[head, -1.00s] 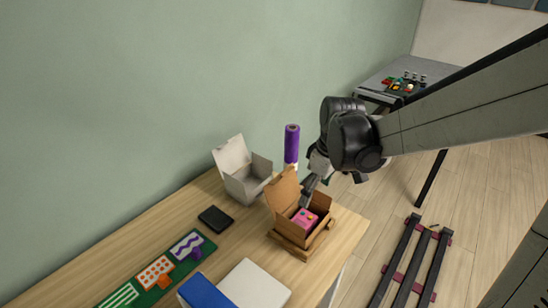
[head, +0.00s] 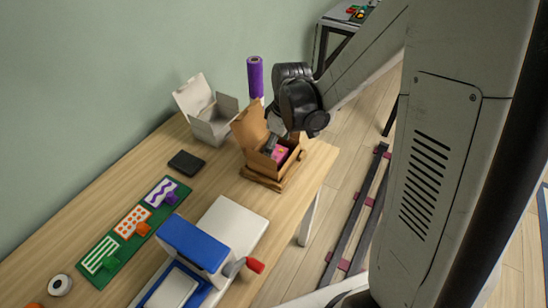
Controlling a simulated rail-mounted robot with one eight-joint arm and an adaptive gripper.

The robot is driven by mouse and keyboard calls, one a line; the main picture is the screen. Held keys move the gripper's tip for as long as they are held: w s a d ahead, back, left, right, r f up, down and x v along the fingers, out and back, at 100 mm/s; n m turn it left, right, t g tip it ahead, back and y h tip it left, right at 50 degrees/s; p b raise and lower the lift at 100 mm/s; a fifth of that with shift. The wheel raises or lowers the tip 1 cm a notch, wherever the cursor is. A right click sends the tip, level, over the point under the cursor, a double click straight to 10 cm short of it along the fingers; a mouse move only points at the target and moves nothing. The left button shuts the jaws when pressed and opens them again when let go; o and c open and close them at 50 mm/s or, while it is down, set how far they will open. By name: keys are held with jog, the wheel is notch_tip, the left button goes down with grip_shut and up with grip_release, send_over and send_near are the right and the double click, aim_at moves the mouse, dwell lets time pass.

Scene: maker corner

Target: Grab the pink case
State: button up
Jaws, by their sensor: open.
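The pink case (head: 279,154) lies inside an open brown box (head: 257,163) near the far right end of the wooden table. Its upper part shows between the box walls. My gripper (head: 272,143) reaches down into the box from above and is at the case. The jaws are open. The box's raised lid and my wrist hide part of the fingers, and whether they touch the case cannot be told.
An open pale box (head: 211,121) and a purple roll (head: 255,77) stand behind the brown box. A black flat object (head: 186,163), a green board (head: 108,258) with patterned cards and a blue-and-white machine (head: 195,243) are on the table. Bare tabletop lies left of the brown box.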

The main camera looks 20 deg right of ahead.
aim_at(275, 154)
jog(key=shift+w+a+f, duration=0.15)
jog(key=shift+f, duration=0.75)
jog(key=shift+w+a+f, duration=0.1)
jog(key=shift+w+f, duration=0.05)
jog(key=shift+f, duration=0.7)
jog(key=c, duration=1)
jog(key=shift+r, duration=0.1)
